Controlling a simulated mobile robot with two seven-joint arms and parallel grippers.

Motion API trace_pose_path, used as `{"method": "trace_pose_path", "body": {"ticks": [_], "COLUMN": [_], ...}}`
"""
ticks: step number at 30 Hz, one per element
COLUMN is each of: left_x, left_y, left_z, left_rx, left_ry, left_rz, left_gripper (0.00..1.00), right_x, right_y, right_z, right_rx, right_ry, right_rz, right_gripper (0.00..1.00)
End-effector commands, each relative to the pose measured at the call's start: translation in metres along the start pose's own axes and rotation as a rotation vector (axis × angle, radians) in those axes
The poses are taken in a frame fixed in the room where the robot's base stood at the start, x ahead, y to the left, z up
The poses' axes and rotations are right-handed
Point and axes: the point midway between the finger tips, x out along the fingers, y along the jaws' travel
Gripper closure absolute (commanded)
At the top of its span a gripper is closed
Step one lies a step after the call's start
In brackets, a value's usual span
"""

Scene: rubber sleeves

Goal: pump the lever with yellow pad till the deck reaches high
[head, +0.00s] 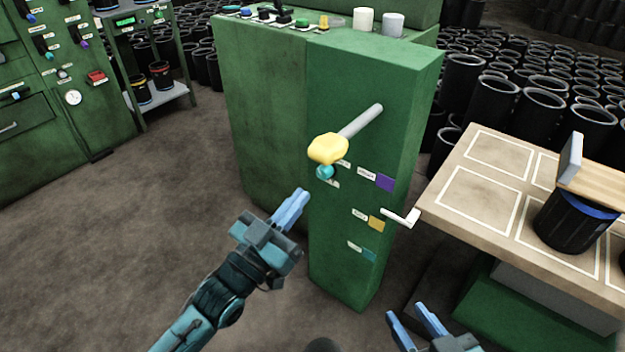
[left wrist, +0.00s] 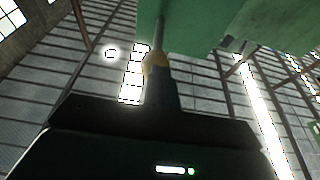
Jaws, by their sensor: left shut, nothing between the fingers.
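The lever (head: 360,123) is a grey rod on the green cabinet, and its yellow pad (head: 328,149) is at the near end. The deck (head: 455,215) is a tan top with white outlines. A white pointer (head: 400,217) at its edge sits near the orange mark (head: 376,224), below the purple mark (head: 385,183). My right gripper (head: 406,312) is open and empty.
A teal mark (head: 369,255) is lowest on the green cabinet (head: 345,250). A dark bin with a blue rim (head: 572,222) stands on the deck. Many black sleeves (head: 540,105) fill the floor behind. The floor at left is clear.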

Motion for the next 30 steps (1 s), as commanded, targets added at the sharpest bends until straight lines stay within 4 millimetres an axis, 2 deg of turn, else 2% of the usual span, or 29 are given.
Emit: {"method": "trace_pose_path", "body": {"ticks": [3,9,30], "left_x": [-0.022,-0.040,-0.042], "left_y": [0.001,0.000,0.000], "left_z": [-0.001,-0.003,-0.004], "left_rx": [0.000,0.000,0.000], "left_ry": [-0.001,0.003,0.006], "left_rz": [0.001,0.000,0.000], "left_gripper": [1.00,1.00,1.00], "right_x": [-0.001,-0.001,-0.001], "right_y": [0.000,0.000,0.000], "right_z": [-0.001,-0.002,-0.002], "right_rx": [0.004,0.005,0.005], "right_ry": [0.000,0.000,0.000], "right_rz": [0.001,0.001,0.001], "right_gripper": [0.64,0.64,0.64]}}
